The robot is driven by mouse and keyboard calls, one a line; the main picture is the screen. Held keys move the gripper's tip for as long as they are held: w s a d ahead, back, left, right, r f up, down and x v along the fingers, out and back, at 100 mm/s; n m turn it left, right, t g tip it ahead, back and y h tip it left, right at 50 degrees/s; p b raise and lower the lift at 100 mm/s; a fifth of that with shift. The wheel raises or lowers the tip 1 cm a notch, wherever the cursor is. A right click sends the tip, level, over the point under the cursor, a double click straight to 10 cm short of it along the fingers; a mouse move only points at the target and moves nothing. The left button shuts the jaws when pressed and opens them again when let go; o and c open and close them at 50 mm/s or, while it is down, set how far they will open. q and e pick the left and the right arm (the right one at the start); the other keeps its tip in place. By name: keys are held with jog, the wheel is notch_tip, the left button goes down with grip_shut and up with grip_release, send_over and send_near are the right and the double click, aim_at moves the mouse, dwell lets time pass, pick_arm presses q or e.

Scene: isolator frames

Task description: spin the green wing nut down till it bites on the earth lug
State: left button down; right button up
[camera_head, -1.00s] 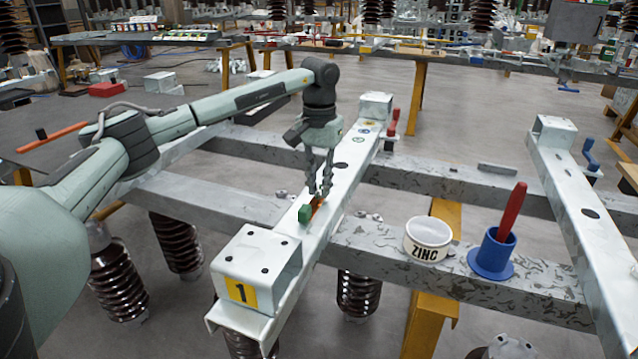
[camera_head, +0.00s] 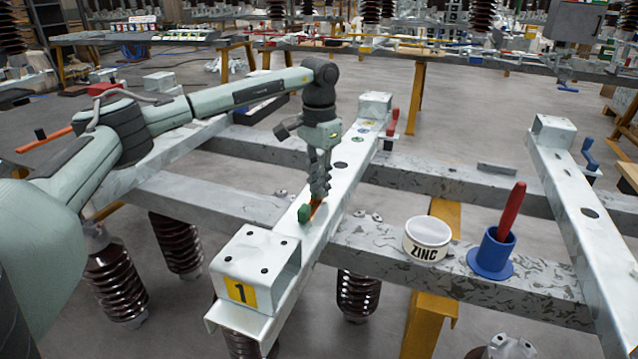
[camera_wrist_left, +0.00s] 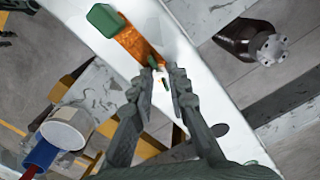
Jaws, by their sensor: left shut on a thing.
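The green wing nut (camera_wrist_left: 154,62) shows small in the left wrist view, at the tips of my left gripper (camera_wrist_left: 164,72). The fingers close around it and partly hide it. A copper-coloured strip (camera_wrist_left: 138,43), seemingly the earth lug, lies on the pale steel beam beside the nut, with a green block (camera_wrist_left: 103,20) at its far end. In the head view my left gripper (camera_head: 319,193) points down at the beam, by the copper strip (camera_head: 316,207) and green block (camera_head: 305,212); the nut is hidden there. I cannot tell whether nut and lug touch. My right gripper is out of view.
A white ZINC tub (camera_head: 427,239) and a blue holder (camera_head: 491,253) with a red-handled tool (camera_head: 512,211) stand on the cross rail at right.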

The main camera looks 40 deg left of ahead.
pick_arm(q)
jog(key=shift+w+r, duration=0.1)
jog(key=shift+r, duration=0.1)
jog(key=c, duration=1.5)
grip_release()
jog(key=shift+f, duration=0.1)
jog(key=shift+o, duration=0.2)
notch_tip(320, 180, up, 12)
